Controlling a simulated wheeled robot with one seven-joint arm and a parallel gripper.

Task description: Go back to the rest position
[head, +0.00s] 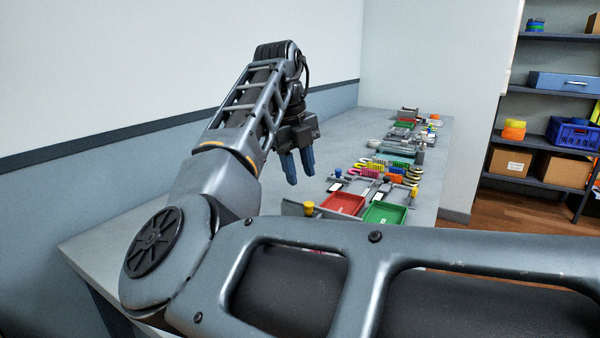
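My gripper (298,166) hangs from the end of my bent arm, with its two blue fingers pointing down. The fingers stand a little apart, with a narrow gap and nothing seen between them. It is above the grey bench (130,240), left of the row of trays and hardware. How high it is above the bench I cannot tell. My arm crosses the lower part of the head view and hides the near part of the bench.
A red tray (343,203) and a green tray (385,213) lie on the bench. Several coloured straps and hooks (390,170) lie behind them. A wall runs along the left. Shelves (552,90) with a blue crate (573,134) and cardboard boxes (510,161) stand at the right.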

